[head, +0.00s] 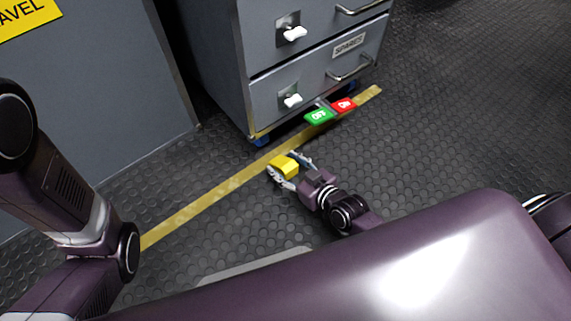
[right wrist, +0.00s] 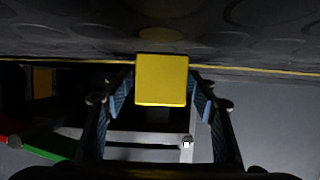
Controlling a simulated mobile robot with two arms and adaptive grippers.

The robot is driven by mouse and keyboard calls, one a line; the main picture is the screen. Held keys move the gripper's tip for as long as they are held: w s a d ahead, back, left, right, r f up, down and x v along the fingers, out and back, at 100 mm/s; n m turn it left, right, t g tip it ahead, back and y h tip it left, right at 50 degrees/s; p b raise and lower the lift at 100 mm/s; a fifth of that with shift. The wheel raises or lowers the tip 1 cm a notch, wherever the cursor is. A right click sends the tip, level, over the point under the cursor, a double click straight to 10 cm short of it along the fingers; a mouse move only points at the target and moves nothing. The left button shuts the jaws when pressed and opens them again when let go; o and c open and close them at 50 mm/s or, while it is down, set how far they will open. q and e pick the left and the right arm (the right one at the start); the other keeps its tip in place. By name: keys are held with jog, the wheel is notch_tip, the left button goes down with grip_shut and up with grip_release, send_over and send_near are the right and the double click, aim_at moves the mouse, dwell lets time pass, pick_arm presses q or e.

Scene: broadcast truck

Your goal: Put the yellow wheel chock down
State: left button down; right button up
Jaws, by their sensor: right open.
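The yellow wheel chock (head: 283,167) is at the floor (head: 240,220), just in front of the yellow floor stripe and the drawer cabinet. It appears to rest on the floor. In the right wrist view the chock (right wrist: 161,80) shows as a yellow block between the fingertips. My right gripper (head: 290,168) is low at the floor with its fingers open on either side of the chock. In the right wrist view its fingers (right wrist: 161,98) stand apart, with narrow gaps at the chock's sides. My left arm shows at the left, but its gripper is out of view.
A grey drawer cabinet (head: 318,72) labelled SPARES stands on blue-wheeled casters behind the chock. Its green OFF pedal (head: 319,115) and red ON pedal (head: 343,104) stick out low in front. A yellow stripe (head: 205,202) crosses the studded floor. Floor to the right is clear.

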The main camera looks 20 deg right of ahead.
jog(key=p+v, duration=0.6)
jog(key=v, duration=0.4)
jog(key=shift+s+d+r+p, duration=0.1)
jog(key=shift+s+r+p, duration=0.15)
jog(key=shift+r+p, duration=0.05)
jog(key=shift+s+d+r, duration=0.15)
jog(key=shift+s+d, duration=0.05)
jog(key=shift+s, duration=0.45)
